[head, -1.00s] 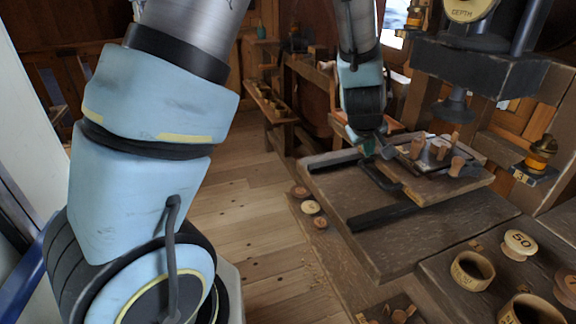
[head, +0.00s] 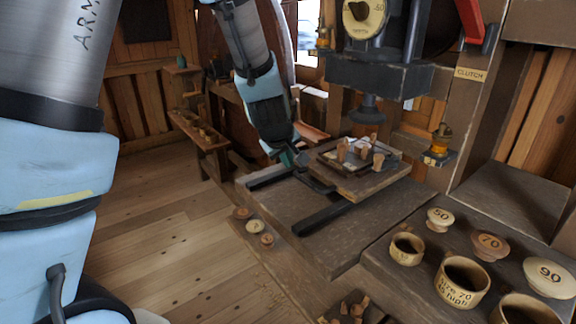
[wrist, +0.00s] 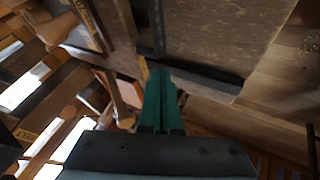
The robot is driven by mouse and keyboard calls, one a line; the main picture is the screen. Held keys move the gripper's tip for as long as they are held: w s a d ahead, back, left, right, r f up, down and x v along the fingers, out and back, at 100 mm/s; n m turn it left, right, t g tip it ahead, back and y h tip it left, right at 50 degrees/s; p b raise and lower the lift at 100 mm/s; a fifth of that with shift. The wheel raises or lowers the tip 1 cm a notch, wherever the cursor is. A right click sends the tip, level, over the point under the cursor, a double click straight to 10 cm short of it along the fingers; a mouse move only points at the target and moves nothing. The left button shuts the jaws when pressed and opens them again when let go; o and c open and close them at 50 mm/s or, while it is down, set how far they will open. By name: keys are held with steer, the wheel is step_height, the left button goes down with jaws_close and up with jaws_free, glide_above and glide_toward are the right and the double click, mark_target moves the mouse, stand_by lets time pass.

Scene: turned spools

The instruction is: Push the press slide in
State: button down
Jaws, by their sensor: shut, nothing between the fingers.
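The press slide (head: 362,185) is a wooden board bearing a dark-edged plate with several small wooden pegs. It lies on the press bed (head: 300,226) between two dark rails (head: 325,214), partly below the black press head (head: 378,78) and its plunger (head: 369,110). A dark handle bar (head: 318,187) shows at the slide's near left edge. My gripper (head: 291,159) is at the slide's left side, close to the handle; whether it touches cannot be told. In the wrist view its teal fingers (wrist: 161,75) are shut together and empty, beside the bed's dark rail (wrist: 205,78).
Spools and cups marked 50 (head: 440,217), 70 (head: 489,245) and 90 (head: 549,275) stand on the right bench. Small wooden discs (head: 256,227) lie left of the bed. An amber lamp-like fitting (head: 440,142) stands right of the slide. The floor (head: 175,235) at left is clear.

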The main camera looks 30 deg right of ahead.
steer(key=p+v, duration=0.2)
steer(key=v, duration=0.6)
steer(key=s+a+f+m+g+y, duration=0.1)
steer(key=a+g+y, duration=0.1)
steer(key=a, duration=1.4)
steer(key=s+a+f+m+g+y, duration=0.1)
steer(key=s+a+f+g+y, duration=0.1)
steer(key=a, duration=1.5)
steer(key=shift+y, duration=0.3)
steer(key=c, duration=1.6)
jaws_free()
steer(key=shift+d, duration=0.1)
